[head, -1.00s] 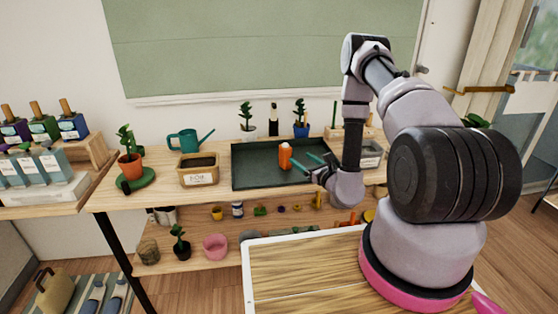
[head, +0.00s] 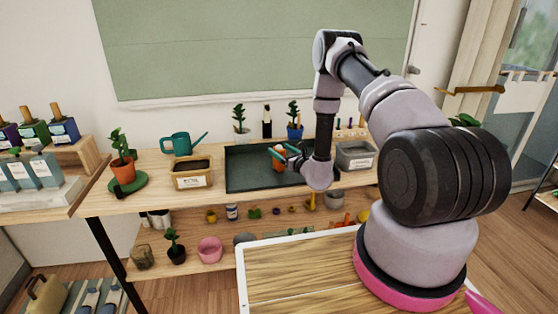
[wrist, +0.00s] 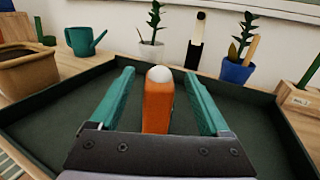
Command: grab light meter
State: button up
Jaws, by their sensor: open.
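The light meter (wrist: 157,110) is an orange upright body with a white dome on top. It stands in the dark green tray (wrist: 60,107). In the wrist view it is between the two teal fingers of my gripper (wrist: 159,76), with a gap on each side. My gripper is open around it and does not visibly touch it. In the head view my gripper (head: 281,153) is low over the tray (head: 240,180), and its fingers partly cover the light meter (head: 277,161). The meter's base is hidden behind the gripper's body in the wrist view.
A planter box (head: 192,175) and a teal watering can (head: 180,144) stand left of the tray. Potted plants, one in a blue pot (head: 294,132), stand behind it. A grey bin (head: 355,155) is at its right. The tray has a raised rim.

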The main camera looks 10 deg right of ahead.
grip_shut()
jog(key=shift+r, duration=0.1)
